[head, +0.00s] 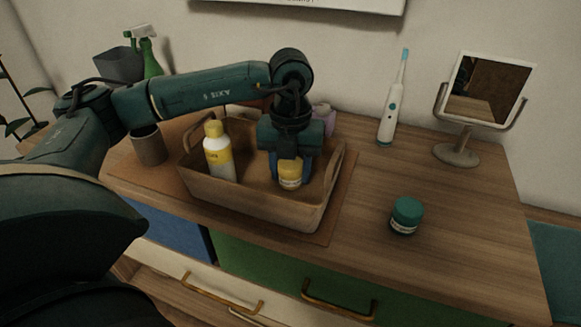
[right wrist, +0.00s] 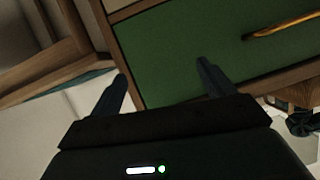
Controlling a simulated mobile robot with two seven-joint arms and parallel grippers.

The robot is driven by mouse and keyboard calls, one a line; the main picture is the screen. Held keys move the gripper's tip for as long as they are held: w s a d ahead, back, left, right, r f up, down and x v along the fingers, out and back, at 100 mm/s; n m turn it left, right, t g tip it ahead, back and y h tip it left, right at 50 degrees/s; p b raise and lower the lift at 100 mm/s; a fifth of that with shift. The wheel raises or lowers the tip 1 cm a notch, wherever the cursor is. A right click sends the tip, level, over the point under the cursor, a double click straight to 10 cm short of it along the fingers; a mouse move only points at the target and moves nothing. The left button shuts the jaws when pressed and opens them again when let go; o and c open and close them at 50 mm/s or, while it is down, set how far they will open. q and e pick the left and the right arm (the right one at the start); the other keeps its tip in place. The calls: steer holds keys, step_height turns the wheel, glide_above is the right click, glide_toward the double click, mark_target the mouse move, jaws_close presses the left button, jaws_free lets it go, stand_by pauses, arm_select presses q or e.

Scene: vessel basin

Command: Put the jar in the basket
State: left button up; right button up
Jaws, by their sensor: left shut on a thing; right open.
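The basket (head: 255,205) is a tan tray with raised sides and handles on the wooden top. My left gripper (head: 290,172) points down inside it, shut on a small yellow-lidded jar (head: 290,181) with a pale label. I cannot tell whether this jar touches the basket floor. A second jar, with a teal lid (head: 407,215), stands upright on the bare wood to the right of the basket. My right gripper (right wrist: 160,80) is open and empty in the right wrist view, in front of a green drawer.
A white bottle with a yellow cap (head: 218,152) stands in the basket's left part. A cup (head: 149,146) is left of the basket. An electric toothbrush (head: 392,105) and a mirror (head: 481,95) stand behind. The wood around the teal-lidded jar is clear.

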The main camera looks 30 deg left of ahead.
mark_target(291, 162)
arm_select(q)
steer(key=o, duration=1)
steer(key=shift+f, duration=0.1)
steer(key=shift+o, duration=0.2)
arm_select(e)
steer(key=shift+d+r, duration=0.1)
steer(key=shift+r, duration=0.1)
arm_select(q)
steer(key=shift+r, duration=0.4)
step_height(291, 162, up, 11)
steer(key=shift+f+p, duration=0.15)
steer(key=shift+p, duration=0.4)
steer(key=shift+r, duration=0.45)
arm_select(e)
steer(key=shift+a+f, duration=0.3)
steer(key=shift+f, duration=0.1)
steer(key=shift+w+r, duration=0.1)
